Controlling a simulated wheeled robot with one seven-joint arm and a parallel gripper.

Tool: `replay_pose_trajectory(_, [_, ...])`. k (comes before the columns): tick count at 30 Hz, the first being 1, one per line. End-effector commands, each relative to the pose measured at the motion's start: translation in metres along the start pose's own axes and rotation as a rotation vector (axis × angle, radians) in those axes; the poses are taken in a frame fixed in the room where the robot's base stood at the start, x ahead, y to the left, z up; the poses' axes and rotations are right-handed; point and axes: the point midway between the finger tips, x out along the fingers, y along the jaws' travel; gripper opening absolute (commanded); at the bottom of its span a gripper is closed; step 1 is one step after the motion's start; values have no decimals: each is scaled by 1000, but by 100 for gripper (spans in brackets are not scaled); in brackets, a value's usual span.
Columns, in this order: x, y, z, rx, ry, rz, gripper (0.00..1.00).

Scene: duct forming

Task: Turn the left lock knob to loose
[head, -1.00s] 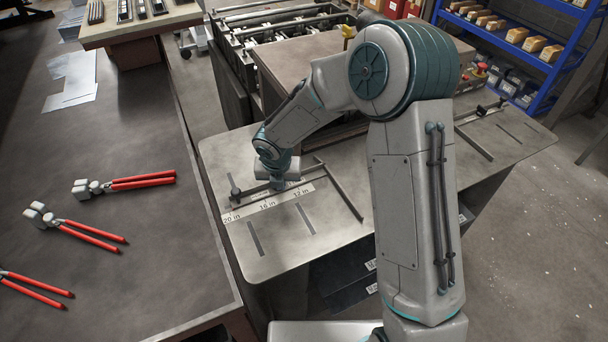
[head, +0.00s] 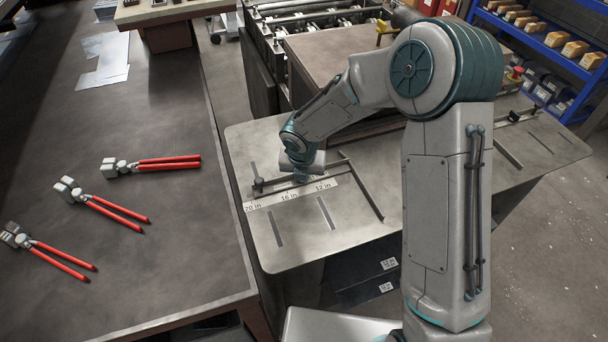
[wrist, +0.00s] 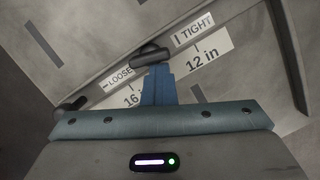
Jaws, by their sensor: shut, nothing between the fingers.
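The left lock knob (wrist: 150,57) is a dark bar handle on the bench, between a LOOSE label (wrist: 118,77) and a TIGHT label (wrist: 193,33). Its bar lies nearly sideways in the wrist view, roughly in line with the dash beside LOOSE. My gripper (wrist: 156,72) is shut and empty, its blue fingers right at the near side of the knob. I cannot tell whether they touch it. In the head view my gripper (head: 302,179) is low over the scale strip, and my wrist hides the knob.
The steel bench (head: 280,250) carries a scale strip (head: 265,202), slots and a dark angled bar (head: 362,190). A dark end piece (wrist: 72,104) is left of the knob. Red-handled tools (head: 110,208) lie on the left table. A machine stands behind.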

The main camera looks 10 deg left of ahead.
Motion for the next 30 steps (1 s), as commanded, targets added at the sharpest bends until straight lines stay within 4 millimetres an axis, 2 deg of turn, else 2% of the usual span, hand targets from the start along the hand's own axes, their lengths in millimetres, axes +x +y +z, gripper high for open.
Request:
replay_pose_trajectory(1, [-2,3,6,1,-14,10,0])
replay_pose_trajectory(24, [-2,3,6,1,-15,10,0])
replay_pose_trajectory(30, [-4,1,0,-1,-15,10,0])
